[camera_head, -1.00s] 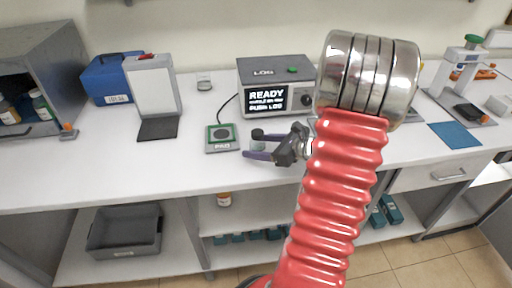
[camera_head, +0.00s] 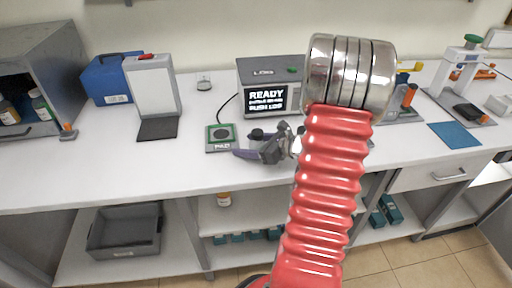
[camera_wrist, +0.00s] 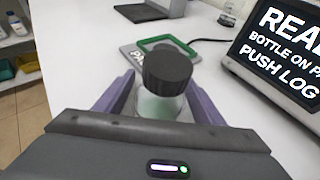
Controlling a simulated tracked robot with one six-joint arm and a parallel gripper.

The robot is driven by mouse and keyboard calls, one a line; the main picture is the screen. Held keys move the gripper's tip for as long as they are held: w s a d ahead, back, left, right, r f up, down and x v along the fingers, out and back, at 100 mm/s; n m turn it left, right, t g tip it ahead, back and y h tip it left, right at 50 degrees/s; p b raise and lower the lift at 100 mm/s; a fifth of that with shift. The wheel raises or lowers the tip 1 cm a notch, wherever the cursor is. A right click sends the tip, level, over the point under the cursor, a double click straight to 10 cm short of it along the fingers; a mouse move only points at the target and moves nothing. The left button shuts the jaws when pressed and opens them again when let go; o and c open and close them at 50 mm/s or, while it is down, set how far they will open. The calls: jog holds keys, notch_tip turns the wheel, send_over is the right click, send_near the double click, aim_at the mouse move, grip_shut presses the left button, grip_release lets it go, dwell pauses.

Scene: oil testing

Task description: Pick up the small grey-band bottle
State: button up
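A small clear bottle with a black cap (camera_wrist: 167,72) stands between my fingers in the wrist view; its band is hidden or too small to tell. In the head view its dark cap (camera_head: 257,134) shows beside my gripper (camera_head: 250,146), on the white bench just right of the pad. My gripper's purple fingers (camera_wrist: 160,98) are open, one on each side of the bottle, with narrow gaps visible. The lower part of the bottle is hidden behind the gripper body.
The green-framed pad (camera_head: 221,138) lies left of the bottle. The log device (camera_head: 268,100) with a "READY, bottle on pad, push log" screen stands behind. A small clear item (camera_head: 204,84) stands further back. A white panel stand (camera_head: 153,88) is left. The bench front is clear.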

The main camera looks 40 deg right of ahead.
jog(key=c, duration=1)
jog(key=shift+r, duration=0.15)
notch_tip(320, 180, up, 10)
jog(key=shift+f, duration=0.15)
dwell(0.7)
notch_tip(320, 180, up, 12)
jog(key=shift+r, duration=0.1)
dwell(0.9)
